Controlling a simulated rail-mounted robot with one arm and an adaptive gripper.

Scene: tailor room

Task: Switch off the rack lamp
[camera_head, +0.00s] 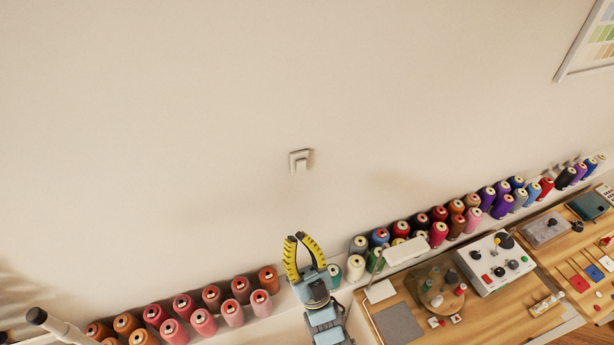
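A small white wall switch (300,161) with a square plate and a protruding rocker sits on the bare wall, near the middle of the picture. My gripper (297,238) is below it, pointing up, with yellow-and-black fingers. It is apart from the switch in the picture, and nothing shows between the fingers. The fingertips lean close together; I cannot tell whether they touch. A white lamp with a flat bar head (406,251) stands right of my gripper, by the spool rack. I cannot tell whether it is lit.
The white rack (285,301) along the wall holds many thread spools on both sides of my gripper. A wooden worktable (500,306) at the right bears a white control box (494,262) and small tools. The wall around the switch is clear.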

